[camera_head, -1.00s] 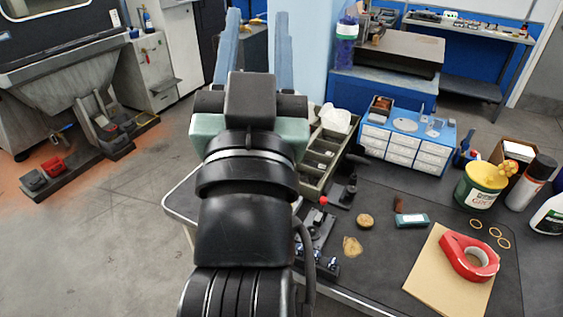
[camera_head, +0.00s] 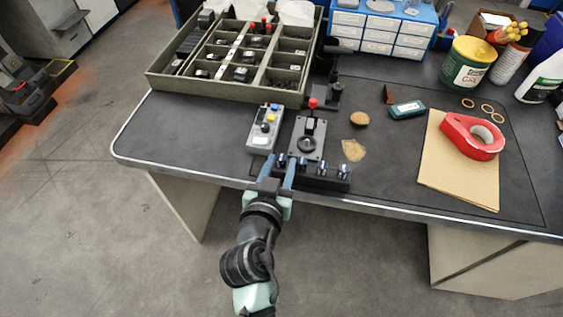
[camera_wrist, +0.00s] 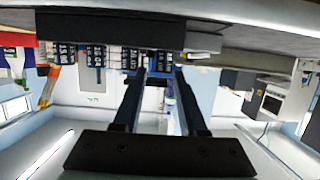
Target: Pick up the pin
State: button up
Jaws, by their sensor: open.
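My gripper (camera_head: 279,165) is at the bench's front edge, its two blue fingers apart with nothing seen between them. In the wrist view my gripper (camera_wrist: 164,72) shows dark, spread fingers below a band of small dark blocks. In the head view, a black strip with several silver-topped posts (camera_head: 318,175) lies along the front edge, just right of the fingertips. Behind it stands a black fixture (camera_head: 308,138) with a red knob nearby. I cannot tell which small item is the pin.
A grey control box (camera_head: 265,128) with coloured buttons stands behind the fingertips. A compartment tray (camera_head: 203,93) is at the back left. The floor in front is clear.

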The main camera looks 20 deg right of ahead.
aim_at(282, 155)
jog(key=shift+a+f+x, duration=0.1)
jog(key=shift+f+x, duration=0.1)
jog(key=shift+x, duration=1.45)
jog(key=shift+a+f+x, duration=0.1)
jog(key=shift+f+x, duration=0.1)
jog(key=shift+x, duration=1.45)
grip_shut()
